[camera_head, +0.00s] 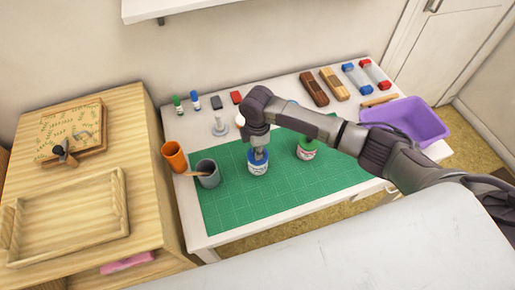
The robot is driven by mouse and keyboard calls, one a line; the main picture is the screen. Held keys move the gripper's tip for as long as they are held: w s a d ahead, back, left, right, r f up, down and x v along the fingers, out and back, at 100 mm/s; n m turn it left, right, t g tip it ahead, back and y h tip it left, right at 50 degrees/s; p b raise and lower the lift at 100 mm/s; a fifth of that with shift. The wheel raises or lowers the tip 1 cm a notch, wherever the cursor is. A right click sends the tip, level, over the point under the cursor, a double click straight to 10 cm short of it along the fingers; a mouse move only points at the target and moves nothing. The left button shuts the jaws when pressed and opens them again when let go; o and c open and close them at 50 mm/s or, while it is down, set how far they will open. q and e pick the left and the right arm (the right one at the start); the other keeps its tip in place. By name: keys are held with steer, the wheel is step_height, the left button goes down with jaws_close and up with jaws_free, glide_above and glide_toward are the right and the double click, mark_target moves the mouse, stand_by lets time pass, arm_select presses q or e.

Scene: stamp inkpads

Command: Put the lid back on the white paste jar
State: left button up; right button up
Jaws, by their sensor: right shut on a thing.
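My right arm comes in from the right, and my right gripper (258,154) points down, shut, over a small white jar with a blue top (258,167) on the green mat. The fingers meet the blue top, which looks like a lid; the gripper hides part of it. I cannot tell whether the lid sits fully on the jar. My left gripper is out of view.
The green cutting mat (225,215) has free room in front. An orange cup (174,157) and a grey cup (208,178) stand left. A purple bin (425,122) is at right; a wooden tray (120,205) is far left.

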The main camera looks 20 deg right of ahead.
stand_by(0.3)
steer(key=o, duration=1.4)
steer(key=shift+c, duration=0.2)
steer(key=shift+r, duration=0.1)
steer(key=shift+r+p, duration=3.4)
steer(key=shift+p, duration=0.35)
steer(key=shift+c, duration=0.3)
jaws_close()
